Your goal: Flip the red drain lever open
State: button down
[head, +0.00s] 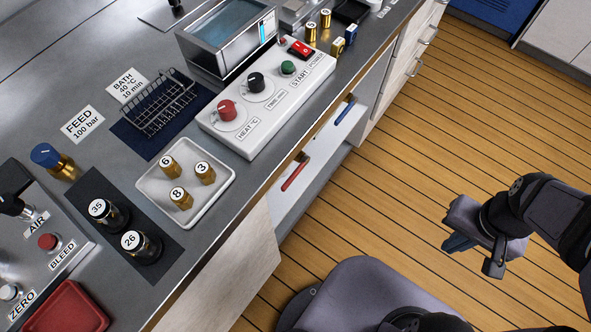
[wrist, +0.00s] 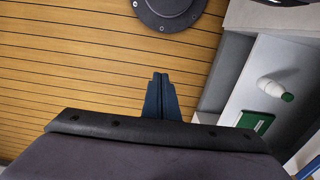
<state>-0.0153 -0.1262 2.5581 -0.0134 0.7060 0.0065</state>
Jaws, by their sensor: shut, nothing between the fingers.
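The red drain lever (head: 294,173) is on the white front panel below the bench edge, in the middle of the head view. It lies slanted, with a small brass-coloured fitting at its upper end. My gripper (head: 459,243) is over the wooden floor to the right, well away from the lever and touching nothing. In the wrist view its two dark fingers (wrist: 160,80) are together and empty. I cannot make out the red lever in the wrist view.
A similar blue lever (head: 345,112) sits farther along the panel. Above are the control box (head: 265,100) and a white tray (head: 211,207) with several brass weights. The wrist view shows a white object with a green end (wrist: 272,88). The floor between gripper and bench is clear.

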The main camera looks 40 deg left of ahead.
jog(key=w+a+r+n+t+p, duration=0.2)
jog(key=w+a+r+n+p, duration=0.25)
jog(key=r+p, duration=0.4)
notch_tip(320, 180, up, 9)
jog(key=n+g+y+p, duration=0.2)
jog(key=n+y+p, duration=0.2)
jog(key=n+p, duration=1.4)
send_over(289, 179)
jog(key=d+p, duration=0.4)
jog(key=p, duration=0.1)
jog(key=m, duration=0.5)
jog(key=shift+f, duration=0.25)
jog(key=shift+b+x, duration=2.6)
jog(key=shift+x, duration=2.4)
jog(key=shift+d, duration=0.2)
